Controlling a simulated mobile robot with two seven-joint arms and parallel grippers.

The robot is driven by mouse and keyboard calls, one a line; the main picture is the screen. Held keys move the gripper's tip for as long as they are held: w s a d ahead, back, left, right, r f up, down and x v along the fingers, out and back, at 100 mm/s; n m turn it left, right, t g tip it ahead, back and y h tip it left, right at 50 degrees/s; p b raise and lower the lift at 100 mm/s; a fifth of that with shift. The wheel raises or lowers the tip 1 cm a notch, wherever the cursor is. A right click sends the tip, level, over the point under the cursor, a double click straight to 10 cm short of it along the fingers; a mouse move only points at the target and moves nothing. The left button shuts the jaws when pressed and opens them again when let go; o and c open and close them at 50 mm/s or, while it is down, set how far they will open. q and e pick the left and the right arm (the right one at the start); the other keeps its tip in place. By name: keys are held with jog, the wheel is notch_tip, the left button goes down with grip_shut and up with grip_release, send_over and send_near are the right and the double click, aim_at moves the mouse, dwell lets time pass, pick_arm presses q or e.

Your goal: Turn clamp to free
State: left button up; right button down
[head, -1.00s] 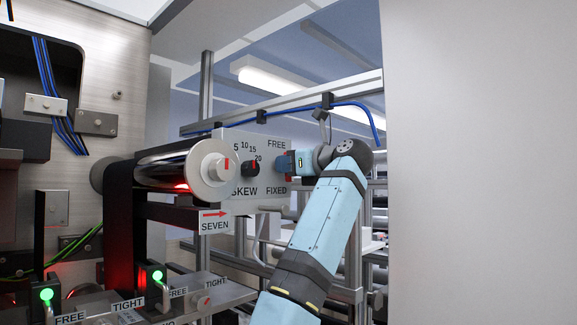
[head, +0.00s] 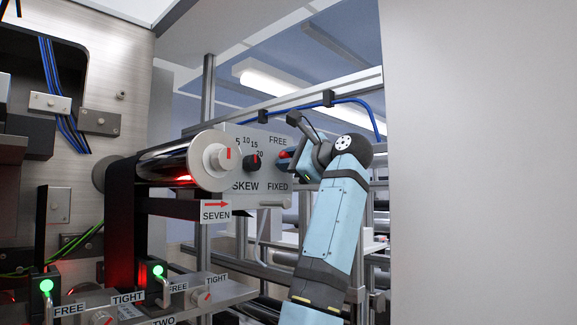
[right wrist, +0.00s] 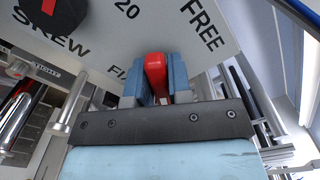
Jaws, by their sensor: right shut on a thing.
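The clamp's red lever (head: 284,154) is on the white SKEW panel (head: 232,138), between the words FREE above and FIXED below. My right gripper (head: 289,158) reaches it from the right. In the right wrist view, the blue fingers of my right gripper (right wrist: 155,82) are shut on the red lever (right wrist: 156,68), one on each side. FREE shows in full there, while FIXED is partly hidden behind a finger. The lever's pivot is hidden. My left gripper is not in view.
A black knob with a red mark (head: 250,162) sits left of the lever, beside a roller with a white end disc (head: 214,159). Small levers with green lights (head: 158,271) stand below left. A plain pale wall (head: 480,160) fills the right.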

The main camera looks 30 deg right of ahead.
jog(key=n, duration=0.2)
jog(key=n+b, duration=0.1)
jog(key=shift+f+n, duration=0.25)
jog(key=shift+n, duration=0.15)
jog(key=n+b, duration=0.1)
jog(key=n, duration=0.1)
jog(key=shift+n, duration=0.3)
jog(key=n, duration=0.3)
jog(key=shift+f+n+b, duration=0.2)
jog(key=shift+n+b, duration=0.1)
jog(key=n, duration=0.2)
jog(key=shift+n, duration=0.4)
jog(key=n, duration=0.5)
jog(key=shift+d+f, duration=0.1)
jog(key=n+p, duration=0.1)
jog(key=n, duration=0.3)
jog(key=shift+w+d, duration=0.1)
jog(key=shift+d, duration=0.05)
jog(key=shift+f+n, duration=0.1)
jog(key=shift+n, duration=1.1)
